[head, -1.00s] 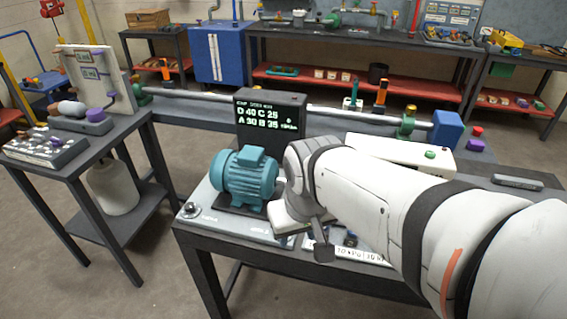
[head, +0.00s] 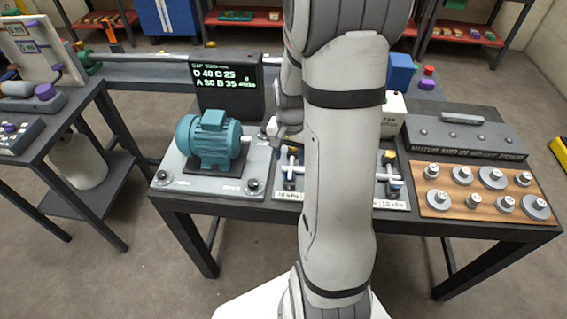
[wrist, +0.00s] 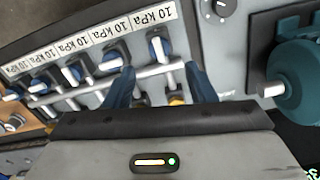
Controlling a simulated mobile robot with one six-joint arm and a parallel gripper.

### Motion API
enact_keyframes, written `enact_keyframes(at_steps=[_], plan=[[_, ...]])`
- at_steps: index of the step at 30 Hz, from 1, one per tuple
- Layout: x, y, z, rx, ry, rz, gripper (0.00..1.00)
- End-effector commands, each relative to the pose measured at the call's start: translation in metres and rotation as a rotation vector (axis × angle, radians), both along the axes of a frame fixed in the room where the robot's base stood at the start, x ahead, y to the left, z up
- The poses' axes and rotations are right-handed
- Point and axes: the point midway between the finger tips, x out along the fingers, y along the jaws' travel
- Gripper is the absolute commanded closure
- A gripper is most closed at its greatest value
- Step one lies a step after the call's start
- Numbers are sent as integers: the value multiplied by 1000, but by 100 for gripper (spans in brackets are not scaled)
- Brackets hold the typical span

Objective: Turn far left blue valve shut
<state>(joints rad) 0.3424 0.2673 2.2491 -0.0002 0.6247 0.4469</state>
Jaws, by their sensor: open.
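A row of blue valves with white handles sits on a panel labelled 10 kPa, right of the teal motor. The far left blue valve (head: 291,179) shows in the head view beside my arm. The wrist view sees the row upside down, so this valve (wrist: 157,43) is nearest the motor there. My gripper (wrist: 160,88) is open, its two dark blue fingers spread on either side of this valve's column, with nothing held. I cannot tell its height over the panel. In the head view my arm hides the middle valves and most of my gripper.
The teal motor (head: 211,140) stands close to the left, with a black display (head: 227,92) behind it. Black knobs (head: 252,185) sit on the motor's grey base. A wooden board (head: 477,203) with several metal weights lies to the right. A white box (head: 392,113) stands behind the valves.

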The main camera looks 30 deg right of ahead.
Motion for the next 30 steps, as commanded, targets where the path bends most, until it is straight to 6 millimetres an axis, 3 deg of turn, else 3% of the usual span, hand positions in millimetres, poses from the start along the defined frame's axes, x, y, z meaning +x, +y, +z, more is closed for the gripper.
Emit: enact_keyframes(at_steps=[9, 15, 26, 30], plan=[[-2, 0, -48, 1, 6, 1, 50], [-1, 0, -67, 1, 3, 1, 50], [-1, 0, -72, 0, 0, 0, 50], [-1, -1, -72, 0, 0, 0, 60]])
